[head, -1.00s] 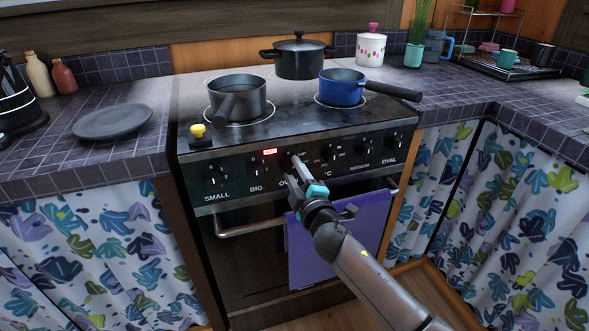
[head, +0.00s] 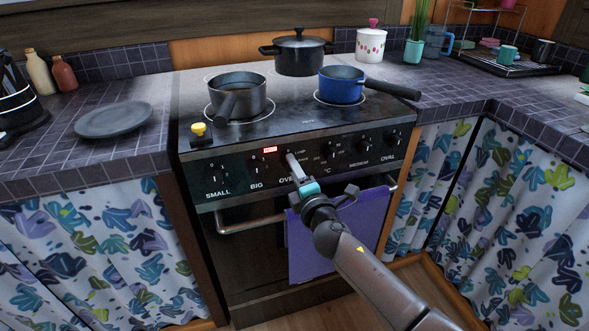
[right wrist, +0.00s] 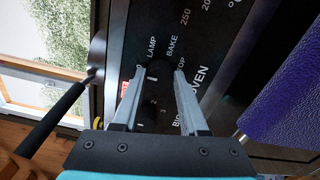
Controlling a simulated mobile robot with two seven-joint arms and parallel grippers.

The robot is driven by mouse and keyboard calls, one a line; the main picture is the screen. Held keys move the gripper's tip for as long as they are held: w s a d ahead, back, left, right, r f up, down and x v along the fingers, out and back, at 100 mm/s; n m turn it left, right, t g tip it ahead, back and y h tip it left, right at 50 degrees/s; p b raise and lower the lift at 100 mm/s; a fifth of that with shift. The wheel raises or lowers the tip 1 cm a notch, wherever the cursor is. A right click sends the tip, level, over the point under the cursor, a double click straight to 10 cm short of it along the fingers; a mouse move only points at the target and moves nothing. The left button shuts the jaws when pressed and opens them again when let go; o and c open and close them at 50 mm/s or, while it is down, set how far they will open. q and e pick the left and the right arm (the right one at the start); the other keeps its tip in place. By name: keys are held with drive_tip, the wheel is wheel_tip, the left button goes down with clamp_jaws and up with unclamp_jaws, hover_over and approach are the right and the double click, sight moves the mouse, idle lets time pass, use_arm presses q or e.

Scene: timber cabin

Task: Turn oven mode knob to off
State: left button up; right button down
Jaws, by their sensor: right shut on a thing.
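The oven mode knob (right wrist: 158,69) is a small dark knob on the black control panel, beside the labels LAMP, BAKE and OVEN in the right wrist view. My right gripper (right wrist: 157,76) has its two grey fingers on either side of this knob and is shut on it. In the head view my right gripper (head: 291,159) reaches the middle of the panel, and its fingers hide the knob. The knob's pointer is too dark to read. My left gripper is not in view.
The stove (head: 288,127) carries a grey saucepan (head: 237,95), a black lidded pot (head: 299,56) and a blue pan (head: 342,87). A purple towel (head: 338,240) hangs on the oven handle (head: 250,225) under my right arm. Other knobs flank the gripper. A red display (head: 270,150) glows nearby.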

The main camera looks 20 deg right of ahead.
idle(0.3)
drive_tip(key=shift+c, duration=2.2)
unclamp_jaws()
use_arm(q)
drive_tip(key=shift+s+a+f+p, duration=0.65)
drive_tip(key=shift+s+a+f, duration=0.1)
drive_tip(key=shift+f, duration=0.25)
use_arm(e)
drive_tip(key=s, duration=1.5)
drive_tip(key=shift+s+d, duration=0.15)
drive_tip(key=shift+d, duration=0.1)
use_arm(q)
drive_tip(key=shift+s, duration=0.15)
